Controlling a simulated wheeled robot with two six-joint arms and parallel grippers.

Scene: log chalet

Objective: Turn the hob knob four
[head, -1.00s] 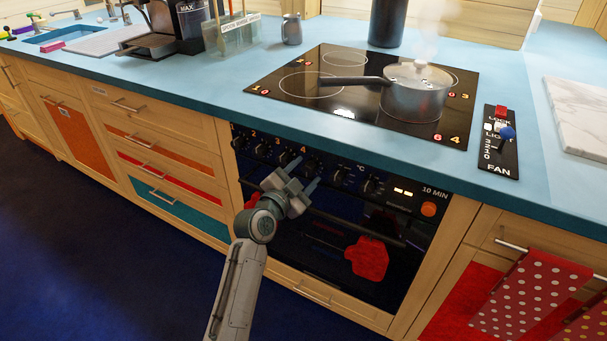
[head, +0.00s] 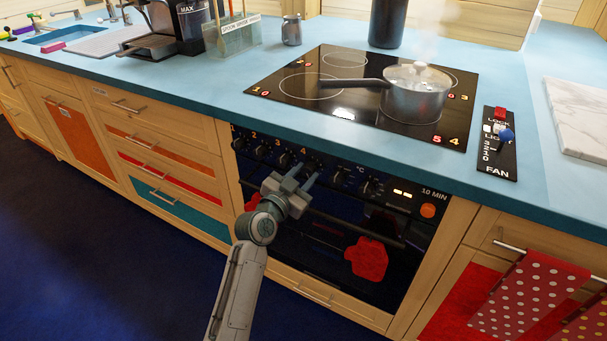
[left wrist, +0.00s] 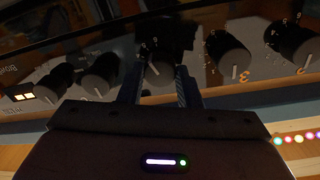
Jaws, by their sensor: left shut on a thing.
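The hob knob four (head: 313,164) is a dark round knob on the black oven panel, beside the orange figure 4. It is largely hidden by the fingers in the head view. My left gripper (head: 309,178) reaches up to it from below and is shut on it. In the left wrist view, which is upside down, the knob (left wrist: 159,72) sits between the two fingers of the left gripper (left wrist: 160,88), its pale pointer line facing me. My right gripper is not in view.
Knob three (head: 285,159) and a °C knob (head: 341,176) sit close on either side. An oven handle bar (head: 375,233) with a red mitt (head: 367,258) lies below. A steaming pot (head: 415,95) stands on the hob (head: 345,117) above.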

